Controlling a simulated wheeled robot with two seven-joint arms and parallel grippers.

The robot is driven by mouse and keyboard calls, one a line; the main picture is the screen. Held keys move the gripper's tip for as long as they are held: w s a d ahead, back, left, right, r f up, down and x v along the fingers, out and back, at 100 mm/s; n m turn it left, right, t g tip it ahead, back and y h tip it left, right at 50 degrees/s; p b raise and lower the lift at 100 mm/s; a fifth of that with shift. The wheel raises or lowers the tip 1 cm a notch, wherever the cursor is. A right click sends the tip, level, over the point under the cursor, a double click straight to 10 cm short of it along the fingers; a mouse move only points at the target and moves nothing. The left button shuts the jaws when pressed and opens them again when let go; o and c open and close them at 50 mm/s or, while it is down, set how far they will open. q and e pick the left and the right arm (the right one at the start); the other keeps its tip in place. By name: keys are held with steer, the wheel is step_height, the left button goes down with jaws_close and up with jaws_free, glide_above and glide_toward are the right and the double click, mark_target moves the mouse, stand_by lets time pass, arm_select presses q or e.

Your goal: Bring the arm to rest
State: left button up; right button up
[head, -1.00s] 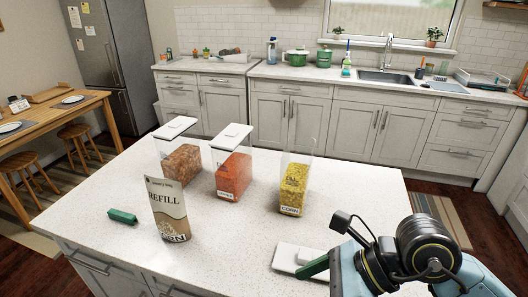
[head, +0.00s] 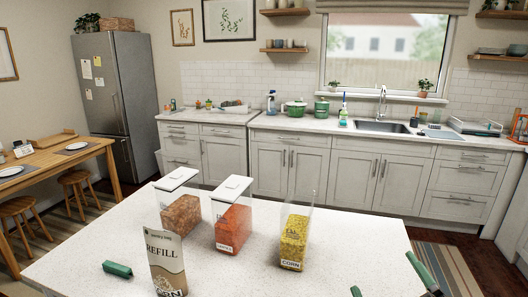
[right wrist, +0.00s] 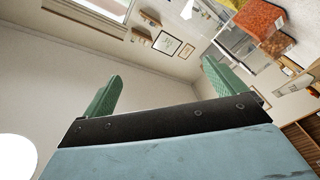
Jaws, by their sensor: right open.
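My right gripper (head: 382,272) shows at the lower right of the head view as two green fingers set wide apart. It is open and nothing is between the fingers. In the right wrist view the two fingers (right wrist: 165,90) are also far apart and empty, tilted toward the wall and ceiling. The rest of the right arm is outside the head view. My left gripper is not in view.
The counter with the sink (head: 382,126) is beyond.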

steer(key=s+d+f+m+g+h, duration=0.1)
steer(key=s+d+f+m+g, duration=0.2)
steer(key=f, duration=0.4)
steer(key=s+f+m+g+h, duration=0.1)
steer(key=s+f+m+g, duration=0.1)
steer(key=s+f+g, duration=0.4)
steer(key=s+a+f+m+g+y, duration=0.2)
steer(key=s+f+g, duration=0.4)
steer(key=s+f, duration=0.4)
step_height(320, 180, down, 26)
steer(key=s+g+b, duration=0.1)
steer(key=s+b, duration=0.1)
steer(key=s+d+f+g+b, duration=0.1)
steer(key=s+d+f+b, duration=0.1)
steer(key=s+f, duration=1.4)
steer(key=shift+s+d+f+g, duration=0.15)
steer(key=shift+d+f+g, duration=0.15)
steer(key=shift+d+f, duration=0.2)
